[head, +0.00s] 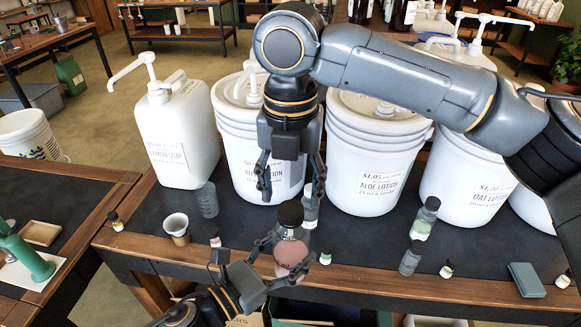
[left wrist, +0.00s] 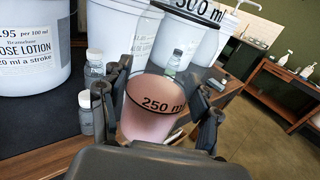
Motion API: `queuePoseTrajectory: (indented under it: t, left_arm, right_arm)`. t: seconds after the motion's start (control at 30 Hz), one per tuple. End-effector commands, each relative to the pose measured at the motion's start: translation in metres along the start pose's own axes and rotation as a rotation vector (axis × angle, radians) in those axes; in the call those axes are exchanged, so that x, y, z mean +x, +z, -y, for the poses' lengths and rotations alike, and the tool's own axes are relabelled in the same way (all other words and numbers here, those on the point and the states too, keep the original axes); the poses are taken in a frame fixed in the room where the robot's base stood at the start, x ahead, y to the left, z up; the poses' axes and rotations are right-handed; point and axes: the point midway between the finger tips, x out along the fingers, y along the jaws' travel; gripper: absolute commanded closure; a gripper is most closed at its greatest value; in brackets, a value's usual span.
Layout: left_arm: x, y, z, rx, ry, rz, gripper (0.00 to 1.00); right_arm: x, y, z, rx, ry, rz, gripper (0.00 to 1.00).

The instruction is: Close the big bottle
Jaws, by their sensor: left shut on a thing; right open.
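The big bottle (head: 291,251) is clear with pink content low in it and a dark cap on its top (head: 290,213). My left gripper (head: 283,264) is shut around its body, over the table's front edge. In the left wrist view the bottle (left wrist: 152,118) stands between the fingers, slightly tilted, with 250 ml and 500 ml marks; its top is cut off there. My right gripper (head: 292,194) points down, open, with its fingers on either side just above the cap. I cannot tell whether the cap is tightened or only resting.
White pump buckets, such as the aloe lotion one (head: 376,160), and a lemon soap jug (head: 178,135) line the table's back.

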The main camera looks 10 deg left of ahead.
Motion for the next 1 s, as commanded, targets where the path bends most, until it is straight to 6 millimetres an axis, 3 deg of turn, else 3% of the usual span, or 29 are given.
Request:
queuePoseTrajectory:
  t: [0.23, 0.6, 0.87, 1.0]
  left_arm:
    - [0.000, 0.001, 0.000, 0.001, -0.001, 0.002, 1.00]
    - [0.000, 0.001, 0.000, 0.001, -0.001, 0.002, 1.00]
    - [0.000, 0.001, 0.000, 0.001, -0.001, 0.002, 1.00]
    - [0.000, 0.001, 0.000, 0.001, -0.001, 0.002, 1.00]
  right_arm:
    - [0.028, 0.000, 0.000, 0.000, 0.000, 0.000, 0.42]
    - [0.032, 0.000, 0.000, 0.000, 0.000, 0.001, 0.42]
    - [0.032, 0.000, 0.000, 0.000, 0.000, 0.001, 0.95]
    - [0.032, 0.000, 0.000, 0.005, 0.001, 0.001, 0.99]
